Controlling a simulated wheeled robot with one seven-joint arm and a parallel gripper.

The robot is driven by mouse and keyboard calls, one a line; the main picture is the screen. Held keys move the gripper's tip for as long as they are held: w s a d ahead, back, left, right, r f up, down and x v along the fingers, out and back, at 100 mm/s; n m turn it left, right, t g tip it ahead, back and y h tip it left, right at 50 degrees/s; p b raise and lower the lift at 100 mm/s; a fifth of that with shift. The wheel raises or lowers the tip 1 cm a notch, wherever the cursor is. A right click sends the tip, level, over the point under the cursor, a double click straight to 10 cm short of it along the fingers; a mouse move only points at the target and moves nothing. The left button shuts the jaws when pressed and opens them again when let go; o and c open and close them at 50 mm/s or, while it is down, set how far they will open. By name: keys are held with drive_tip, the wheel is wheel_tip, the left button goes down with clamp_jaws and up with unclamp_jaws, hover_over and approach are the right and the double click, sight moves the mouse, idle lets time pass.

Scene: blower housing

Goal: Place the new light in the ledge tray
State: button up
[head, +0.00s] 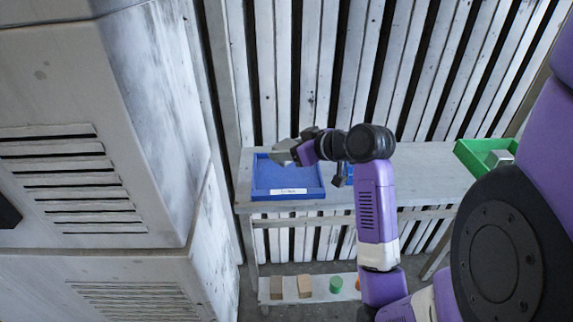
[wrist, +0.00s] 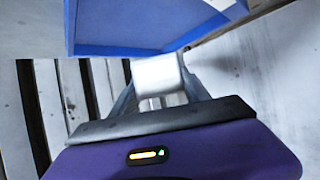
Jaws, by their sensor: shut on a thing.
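The ledge tray appears to be the blue open tray (head: 258,178) with a white label on its front, on the bench in the head view. Its blue wall (wrist: 130,50) crosses the top of the wrist view. My gripper (head: 288,151) is above the tray's back part in the head view. In the wrist view, its fingers (wrist: 158,98) are shut on a small white block-like thing, the new light (wrist: 157,74). The light is close to the blue wall in that view; I cannot tell whether they touch. In the head view the light is hard to separate from the fingers.
A green tray (head: 470,157) holding a grey block stands at the bench's right. Another blue thing (head: 348,176) is partly hidden behind my arm. Wooden blocks (head: 305,287) and a green cylinder (head: 336,284) sit on the lower shelf. A large grey vented housing (head: 90,120) fills the left.

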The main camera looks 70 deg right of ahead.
sight(288, 164)
drive_tip(key=shift+f, duration=2.45)
drive_tip(key=shift+f, duration=0.15)
drive_tip(key=o, duration=1.6)
drive_tip(key=shift+s+r, duration=0.2)
drive_tip(key=shift+r, duration=0.1)
drive_tip(key=v, duration=1.1)
drive_tip(key=shift+s+a+r+b, duration=0.1)
drive_tip(key=shift+s+a+b, duration=0.1)
drive_tip(key=shift+b, duration=0.15)
